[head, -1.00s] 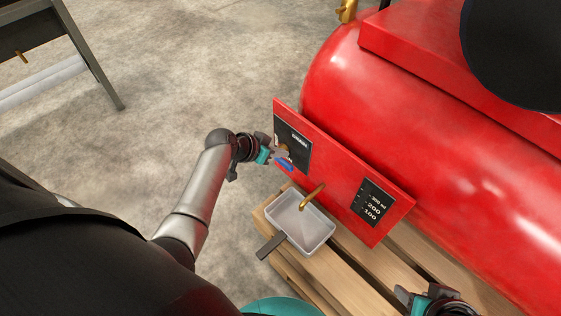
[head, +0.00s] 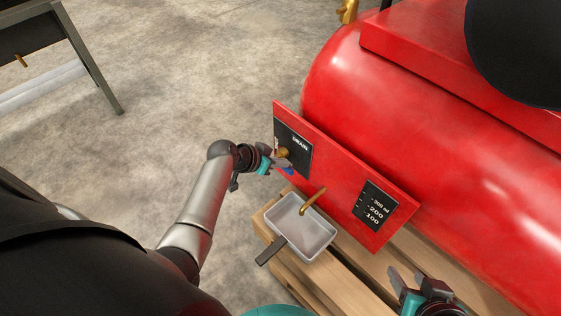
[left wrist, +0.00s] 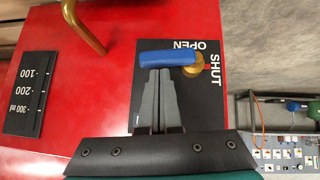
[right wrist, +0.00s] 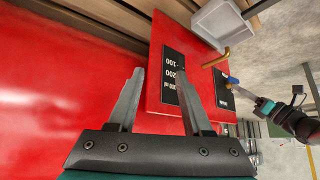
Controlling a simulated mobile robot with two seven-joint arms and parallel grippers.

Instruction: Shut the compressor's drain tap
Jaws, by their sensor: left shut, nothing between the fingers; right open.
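The drain tap's blue lever (left wrist: 168,57) runs left from its brass hub (left wrist: 192,66) on a dark plate marked OPEN and SHUT in the left wrist view. It lies alongside the OPEN lettering; SHUT is right of the hub. My left gripper (left wrist: 158,72) is shut with nothing between its fingers, its tips right at the lever's side; I cannot tell if they touch. In the head view that gripper (head: 284,164) partly hides the lever (head: 289,172). My right gripper (right wrist: 160,72) is open and empty, and shows at the lower right of the head view (head: 406,274).
A brass spout (head: 313,199) hangs over a grey tray (head: 328,238) with a handle, on a wooden pallet (head: 352,275). The red compressor tank (head: 440,160) stands behind the red panel (head: 335,178). Bare concrete floor lies left of the panel.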

